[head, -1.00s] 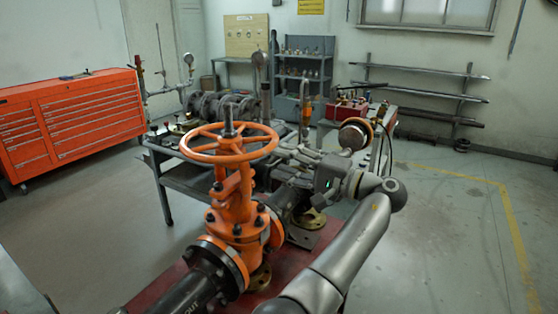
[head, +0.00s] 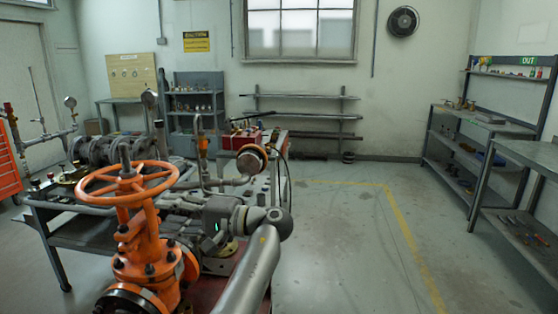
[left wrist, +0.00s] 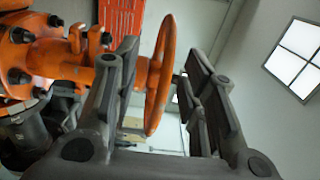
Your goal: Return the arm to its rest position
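The orange gate valve (head: 143,262) stands at the lower left of the head view. Its round orange handwheel (head: 90,191) is on top. My left gripper (head: 182,203) is just right of the handwheel, its fingers hard to make out there. In the left wrist view the left gripper (left wrist: 165,68) is open, with a wide gap between its two dark fingers. The handwheel (left wrist: 158,85) shows edge-on in that gap, apparently beyond the fingers. I see no contact, and nothing is held. My right gripper is in neither view.
A workbench (head: 85,232) with pipes and gauges stands behind the valve. A red toolbox (head: 243,140) sits behind my arm. Metal shelves (head: 468,158) line the right wall, and a rack (head: 305,117) stands at the back. The floor (head: 345,235) at centre right is clear.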

